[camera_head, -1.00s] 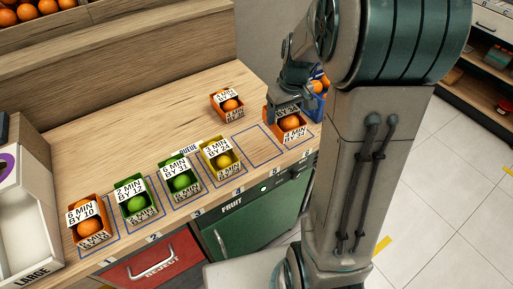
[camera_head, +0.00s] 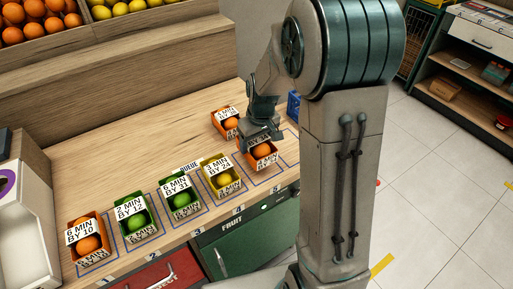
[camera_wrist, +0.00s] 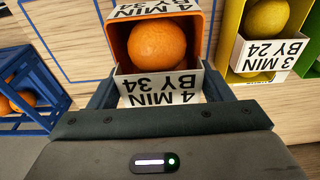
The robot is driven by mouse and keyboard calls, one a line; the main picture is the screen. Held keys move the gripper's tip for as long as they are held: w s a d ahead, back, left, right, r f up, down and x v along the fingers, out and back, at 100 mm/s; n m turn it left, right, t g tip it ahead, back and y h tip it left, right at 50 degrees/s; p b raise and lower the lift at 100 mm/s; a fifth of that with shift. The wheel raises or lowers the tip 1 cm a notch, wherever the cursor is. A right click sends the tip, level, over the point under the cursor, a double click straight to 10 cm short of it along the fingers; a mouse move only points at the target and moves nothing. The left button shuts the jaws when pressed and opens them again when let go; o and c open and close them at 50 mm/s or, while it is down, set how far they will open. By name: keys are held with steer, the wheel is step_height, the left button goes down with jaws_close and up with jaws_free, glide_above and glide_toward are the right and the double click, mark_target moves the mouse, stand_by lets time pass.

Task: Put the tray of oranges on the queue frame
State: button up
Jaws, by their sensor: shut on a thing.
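My gripper (camera_head: 262,135) is shut on an orange tray (camera_head: 262,161) that holds an orange and a label reading "4 MIN BY 34". The wrist view shows the tray (camera_wrist: 117,35) upright between my fingers. The tray is over the blue-outlined queue frames (camera_head: 285,165), near the outline just right of the yellow tray (camera_head: 222,192). I cannot tell whether its base touches the counter. A second orange tray (camera_head: 225,124) with an orange stands behind, outside the outlines.
Two green trays (camera_head: 135,222) and an orange tray (camera_head: 87,250) fill the row to the left. A blue crate (camera_wrist: 30,75) is on the other side of my gripper. The wooden counter (camera_head: 130,150) behind the row is clear.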

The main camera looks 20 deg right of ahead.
steer(key=shift+f+p, duration=0.3)
steer(key=shift+f, duration=1.7)
steer(key=shift+f, duration=0.15)
steer(key=o, duration=1.1)
